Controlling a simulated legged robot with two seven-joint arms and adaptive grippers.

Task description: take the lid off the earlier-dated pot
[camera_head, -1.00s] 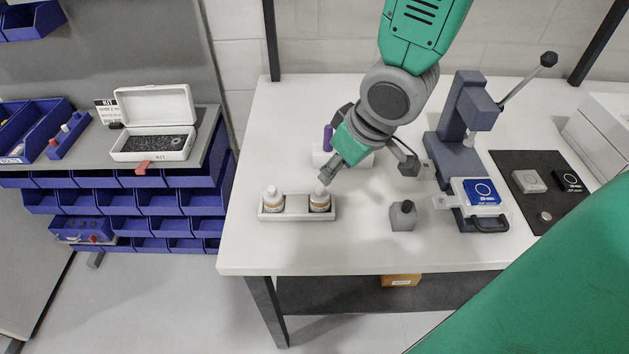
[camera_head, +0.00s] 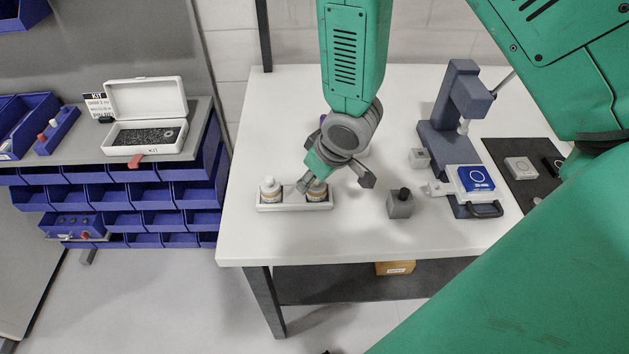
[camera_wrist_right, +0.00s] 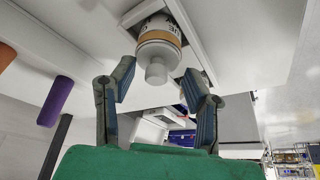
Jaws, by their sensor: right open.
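Two small white-capped pots with tan bands stand upright in a shallow white tray (camera_head: 293,206): the left pot (camera_head: 270,190) and the right pot (camera_head: 317,191). My right gripper (camera_head: 335,184) is at the right pot, with one finger between the pots and the other to its right. In the right wrist view, the open fingers (camera_wrist_right: 160,72) are on either side of a pot (camera_wrist_right: 158,45) and its pale lid; I cannot tell whether they touch it. Part of its dark lettering shows, but I can read no date. My left gripper is not in view.
A grey block with a black knob (camera_head: 400,205) stands right of the tray. Farther right are a dark press (camera_head: 455,110), a blue-topped fixture (camera_head: 475,180) and a black mat (camera_head: 520,180). An open white kit box (camera_head: 147,135) sits on the left bench. The front tabletop is clear.

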